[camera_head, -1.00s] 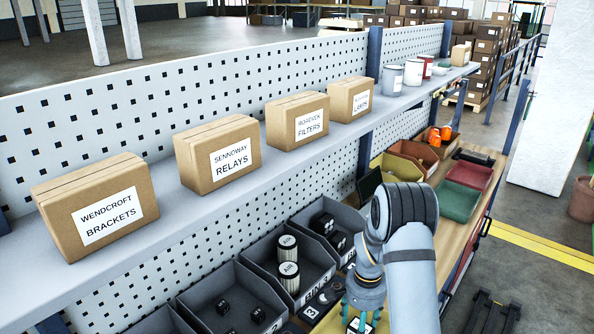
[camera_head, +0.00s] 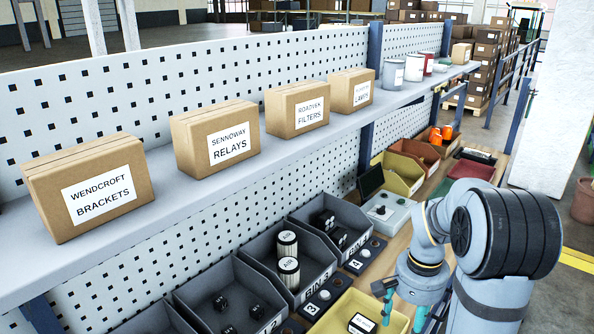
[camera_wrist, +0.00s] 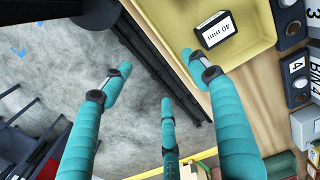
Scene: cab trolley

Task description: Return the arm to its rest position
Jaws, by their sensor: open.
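My gripper (camera_head: 403,305) has teal fingers and hangs at the lower right of the head view, beside the yellow tray (camera_head: 395,320). In the wrist view my gripper (camera_wrist: 158,78) has its fingers spread wide with nothing between them. One finger overlaps the edge of the yellow tray (camera_wrist: 262,20); the others lie over the grey floor and a dark rail. A black block labelled "40 mm" (camera_wrist: 214,30) lies in the tray, and the block (camera_head: 362,324) also shows in the head view. My arm is bent, with its elbow at the right.
Grey bins (camera_head: 330,222) with canisters and black parts stand left of the tray. A control box (camera_head: 388,212) and coloured bins (camera_head: 400,172) stand behind. A shelf (camera_head: 180,195) with labelled cartons runs above.

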